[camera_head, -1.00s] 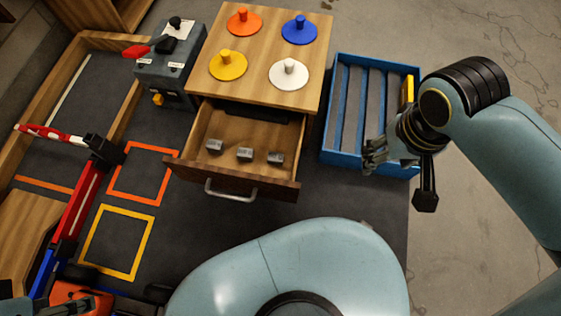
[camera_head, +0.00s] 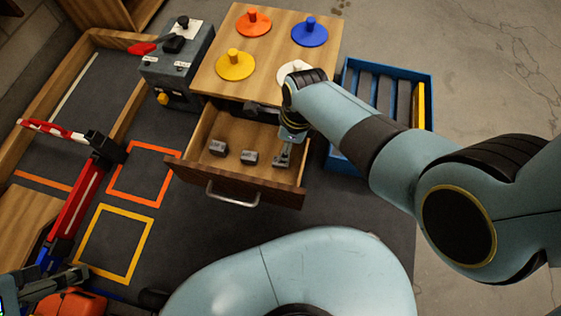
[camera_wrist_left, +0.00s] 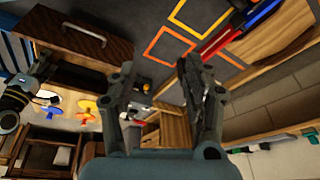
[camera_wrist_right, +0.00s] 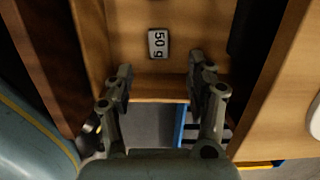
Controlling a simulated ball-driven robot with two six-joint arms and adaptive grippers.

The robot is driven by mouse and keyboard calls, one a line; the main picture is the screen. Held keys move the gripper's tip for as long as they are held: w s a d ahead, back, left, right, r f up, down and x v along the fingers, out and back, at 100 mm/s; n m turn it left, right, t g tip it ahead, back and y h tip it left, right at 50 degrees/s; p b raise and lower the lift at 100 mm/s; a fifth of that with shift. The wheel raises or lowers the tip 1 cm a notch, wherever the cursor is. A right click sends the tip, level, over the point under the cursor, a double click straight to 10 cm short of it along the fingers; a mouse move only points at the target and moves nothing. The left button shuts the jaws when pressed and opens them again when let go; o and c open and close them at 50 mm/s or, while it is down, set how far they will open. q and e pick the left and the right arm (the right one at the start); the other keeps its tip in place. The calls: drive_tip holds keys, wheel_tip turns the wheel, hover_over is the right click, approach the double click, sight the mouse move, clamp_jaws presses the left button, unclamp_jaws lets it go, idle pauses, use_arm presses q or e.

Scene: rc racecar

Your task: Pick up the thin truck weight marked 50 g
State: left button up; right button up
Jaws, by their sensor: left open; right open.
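The open wooden drawer (camera_head: 222,173) holds small grey weights: a left one (camera_head: 217,147), a middle one (camera_head: 249,157) and a right one (camera_head: 280,161), partly covered by my right gripper (camera_head: 284,152). In the right wrist view, a weight marked 50 g (camera_wrist_right: 158,43) lies flat on the drawer floor, ahead of my right gripper (camera_wrist_right: 159,70). The right fingers are spread apart with nothing between them. My left gripper (camera_wrist_left: 158,70) is open and empty in the left wrist view; its arm shows at the head view's lower left.
The cabinet top (camera_head: 268,60) above the drawer carries orange (camera_head: 254,24), blue (camera_head: 310,32), yellow (camera_head: 235,66) and partly hidden white knobbed discs (camera_head: 290,70). A blue crate (camera_head: 428,76) stands right of the cabinet, partly behind my right arm. A control box (camera_head: 180,68) stands left.

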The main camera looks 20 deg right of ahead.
drive_tip(key=shift+a+f+b, duration=0.2)
drive_tip(key=shift+f+b, duration=0.65)
drive_tip(key=shift+f, duration=1.05)
drive_tip(key=shift+a+f+b, duration=0.1)
drive_tip(key=shift+f+b, duration=0.6)
drive_tip(key=shift+f, duration=0.15)
drive_tip(key=shift+f+b, duration=0.55)
drive_tip(key=shift+f, duration=0.05)
drive_tip(key=shift+a+f+b, duration=0.1)
drive_tip(key=shift+f+b, duration=0.45)
drive_tip(key=shift+f, duration=0.1)
drive_tip(key=shift+w+a+f+b, duration=0.1)
drive_tip(key=shift+f+b, duration=0.2)
drive_tip(key=shift+f, duration=0.05)
use_arm(q)
wheel_tip(320, 180, down, 8)
drive_tip(key=w+t, duration=0.1)
drive_tip(key=t, duration=0.7)
drive_tip(key=shift+d+f, duration=0.2)
drive_tip(key=shift+d, duration=0.15)
drive_tip(key=shift+w, duration=0.1)
use_arm(e)
drive_tip(key=shift+w, duration=0.1)
clamp_jaws()
